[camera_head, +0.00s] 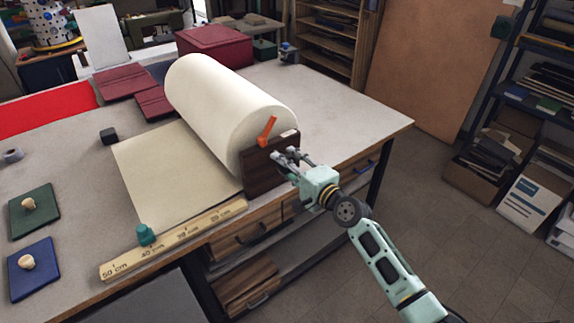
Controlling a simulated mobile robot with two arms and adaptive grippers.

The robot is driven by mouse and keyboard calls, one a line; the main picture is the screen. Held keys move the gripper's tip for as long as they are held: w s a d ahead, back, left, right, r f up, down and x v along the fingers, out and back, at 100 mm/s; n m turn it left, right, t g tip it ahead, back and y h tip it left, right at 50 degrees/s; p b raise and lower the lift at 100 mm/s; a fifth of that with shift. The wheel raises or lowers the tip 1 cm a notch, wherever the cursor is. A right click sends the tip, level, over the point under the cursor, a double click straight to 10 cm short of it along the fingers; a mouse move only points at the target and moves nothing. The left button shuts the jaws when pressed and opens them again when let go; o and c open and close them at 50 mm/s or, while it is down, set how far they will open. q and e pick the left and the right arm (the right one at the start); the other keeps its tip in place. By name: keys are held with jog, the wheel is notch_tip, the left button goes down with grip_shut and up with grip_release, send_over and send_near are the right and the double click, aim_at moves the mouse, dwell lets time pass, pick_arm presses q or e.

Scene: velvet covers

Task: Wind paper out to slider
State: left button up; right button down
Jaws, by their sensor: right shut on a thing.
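A thick cream paper roll (215,95) lies in a dark wooden stand (262,172) with an orange lever (267,131) at its near end. A flat paper sheet (175,170) runs left from the roll over the table. Its near left corner lies close to the teal slider (146,235), and its end looks about level with it. My right gripper (286,157) is shut at the stand's outer side on what seems a crank handle, mostly hidden by the fingers. My left gripper is out of view.
Green (34,211) and blue (34,268) knobbed pads lie at the table's left, with a tape roll (12,156) and a black block (109,136). Dark red boxes (215,46) stand behind the roll. The table (345,115) right of the roll is clear.

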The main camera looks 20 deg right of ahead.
jog(key=shift+s+f, duration=0.15)
jog(key=shift+f, duration=0.3)
jog(key=c, duration=1.2)
grip_release()
jog(key=shift+r, duration=0.1)
jog(key=shift+r, duration=0.1)
jog(key=v, duration=1.2)
jog(key=shift+d, duration=0.1)
